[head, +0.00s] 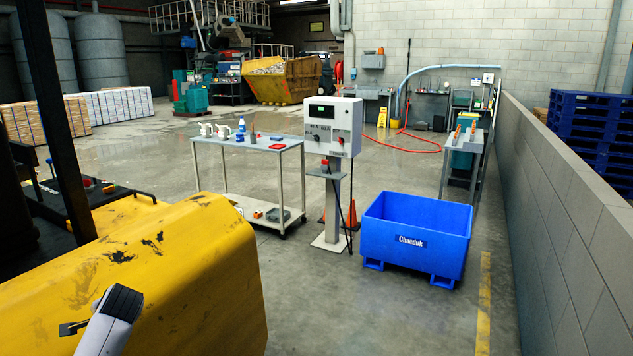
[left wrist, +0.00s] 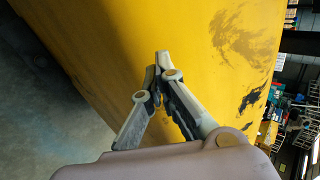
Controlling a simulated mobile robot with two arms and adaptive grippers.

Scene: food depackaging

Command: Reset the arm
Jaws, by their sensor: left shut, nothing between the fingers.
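My left gripper (left wrist: 160,68) shows in the left wrist view with its two fingers brought together at the tips, and nothing is between them. It is in front of the scuffed yellow body of a machine (left wrist: 205,60); I cannot tell if it touches it. In the head view a grey and black part of my left arm shows at the bottom left, against the same yellow body (head: 190,270). My right gripper is in neither view.
A blue bin (head: 415,262) stands at centre right, beside a control box (head: 333,115) on a post. A trolley (head: 225,148) carries mugs and bottles. A block wall (head: 570,200) runs along the right. Bare floor (head: 315,310) lies in front of the bin.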

